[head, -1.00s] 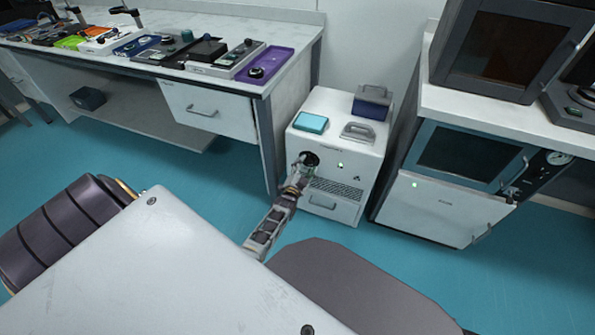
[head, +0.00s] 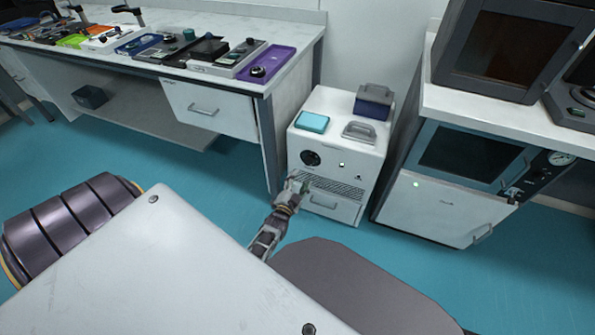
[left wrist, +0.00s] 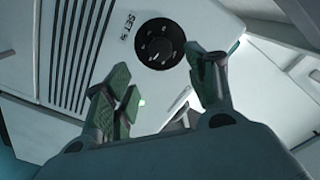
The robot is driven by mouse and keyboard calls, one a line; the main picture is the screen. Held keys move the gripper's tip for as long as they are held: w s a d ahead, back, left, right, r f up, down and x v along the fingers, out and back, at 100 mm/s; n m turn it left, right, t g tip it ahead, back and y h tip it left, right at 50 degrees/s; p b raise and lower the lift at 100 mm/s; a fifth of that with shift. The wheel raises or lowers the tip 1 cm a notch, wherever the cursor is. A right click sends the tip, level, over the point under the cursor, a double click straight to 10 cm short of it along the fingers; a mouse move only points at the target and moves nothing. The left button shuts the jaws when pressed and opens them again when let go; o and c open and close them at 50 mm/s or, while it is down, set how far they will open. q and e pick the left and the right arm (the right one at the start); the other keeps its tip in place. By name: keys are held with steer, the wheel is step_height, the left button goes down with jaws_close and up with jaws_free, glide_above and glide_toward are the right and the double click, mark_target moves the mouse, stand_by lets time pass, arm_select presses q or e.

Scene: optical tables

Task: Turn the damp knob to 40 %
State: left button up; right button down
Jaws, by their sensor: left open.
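A round black knob (head: 310,158) sits on the front of a white floor-standing unit (head: 315,182). In the left wrist view the knob (left wrist: 160,44) has pale marks on its face and a "SET %" label beside it; its exact setting is too small to read. My left gripper (head: 297,183) is just below the knob in the head view, in front of the vent slots, and apart from it. In the left wrist view its green-padded fingers (left wrist: 165,88) are spread and empty, with the knob beyond them. My right gripper is not in view.
A bench with a drawer (head: 210,108) stands left, a white cabinet (head: 440,208) right. Teal floor is clear in front.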

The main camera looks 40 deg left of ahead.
arm_select(q)
steer(key=shift+v, duration=0.9)
